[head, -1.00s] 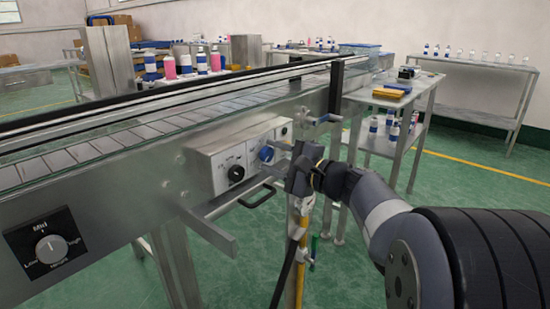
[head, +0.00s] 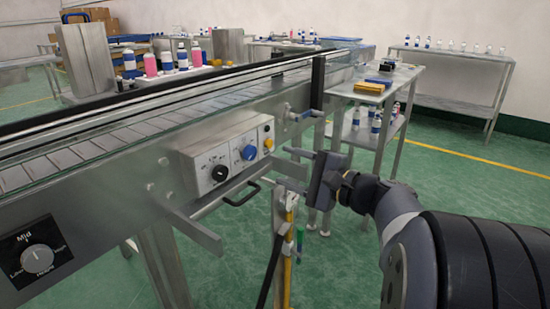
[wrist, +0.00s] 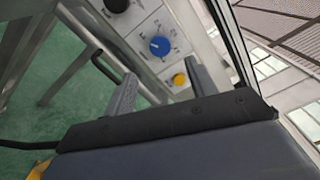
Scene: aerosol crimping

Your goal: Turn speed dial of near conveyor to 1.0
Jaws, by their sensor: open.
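The near conveyor (head: 120,165) runs diagonally across the head view. A grey control box (head: 205,158) on its side carries a black knob (head: 220,173), a blue dial (head: 249,153) and a yellow button (head: 268,143). The blue dial (wrist: 159,46) and black knob (wrist: 117,4) also show in the wrist view; their scale numbers are too small to read. A larger dial labelled Mid (head: 37,258) sits at lower left on the conveyor. My gripper (head: 284,167) is open and empty, right of the box and apart from the dials. Its fingers (wrist: 161,72) point toward the panel.
A black handle (head: 242,193) and a metal bracket (head: 205,234) stick out below the box. Vertical pipes and a hose (head: 287,235) stand below my gripper. A table with bottles (head: 376,97) is behind it. Green floor is open to the right.

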